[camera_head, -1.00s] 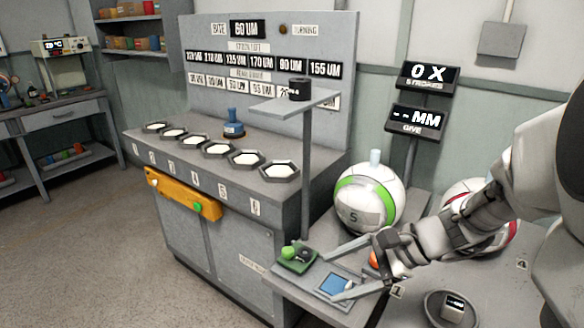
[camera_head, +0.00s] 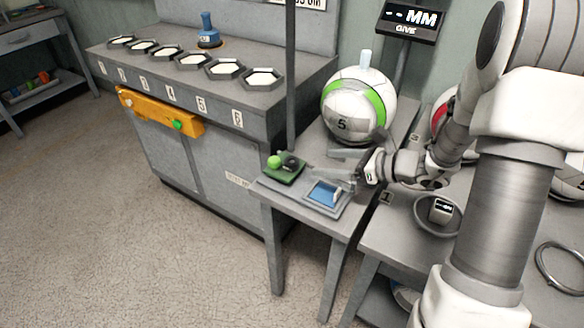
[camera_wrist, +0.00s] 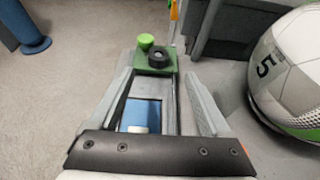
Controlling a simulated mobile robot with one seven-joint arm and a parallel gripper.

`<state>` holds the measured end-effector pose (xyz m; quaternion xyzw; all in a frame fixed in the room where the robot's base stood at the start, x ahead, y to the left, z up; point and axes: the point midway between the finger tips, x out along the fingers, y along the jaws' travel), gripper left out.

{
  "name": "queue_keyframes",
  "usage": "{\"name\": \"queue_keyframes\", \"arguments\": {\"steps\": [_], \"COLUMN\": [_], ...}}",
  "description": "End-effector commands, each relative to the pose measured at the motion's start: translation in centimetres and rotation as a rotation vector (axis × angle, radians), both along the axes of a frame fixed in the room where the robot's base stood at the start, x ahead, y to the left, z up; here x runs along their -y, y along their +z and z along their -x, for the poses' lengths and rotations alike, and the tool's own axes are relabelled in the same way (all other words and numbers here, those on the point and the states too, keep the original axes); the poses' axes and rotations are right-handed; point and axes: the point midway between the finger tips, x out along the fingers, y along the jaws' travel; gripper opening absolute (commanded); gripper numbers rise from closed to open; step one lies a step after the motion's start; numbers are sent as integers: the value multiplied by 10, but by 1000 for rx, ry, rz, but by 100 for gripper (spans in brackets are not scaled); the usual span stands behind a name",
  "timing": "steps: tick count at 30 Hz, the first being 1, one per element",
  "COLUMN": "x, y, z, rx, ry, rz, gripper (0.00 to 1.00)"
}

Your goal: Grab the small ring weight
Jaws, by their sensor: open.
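A blue-faced tray (camera_head: 325,195) lies on the table below my fingers. A white and green ball (camera_head: 358,105) marked 5 stands behind my gripper. A grey post (camera_head: 291,80) rises behind the green pad. Open floor lies front left.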

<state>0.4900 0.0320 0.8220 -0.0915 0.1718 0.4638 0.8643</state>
Motion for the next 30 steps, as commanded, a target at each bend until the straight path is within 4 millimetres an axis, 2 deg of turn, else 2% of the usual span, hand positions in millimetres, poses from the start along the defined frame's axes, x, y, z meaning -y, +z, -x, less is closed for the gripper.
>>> {"name": "queue_keyframes", "arguments": {"steps": [1, 4, 14, 19, 22, 30], "x": [-9, -22, -39, -56, -67, -72], "y": [-8, -13, -23, -40, -43, -43], "z": [-5, -14, -24, -32, -40, -44], "rx": [0, 1, 0, 0, 1, 0], "ry": [4, 4, 2, 4, 4, 0], "rz": [0, 0, 0, 1, 1, 1], "gripper": [81, 81, 81, 81, 81, 81]}}
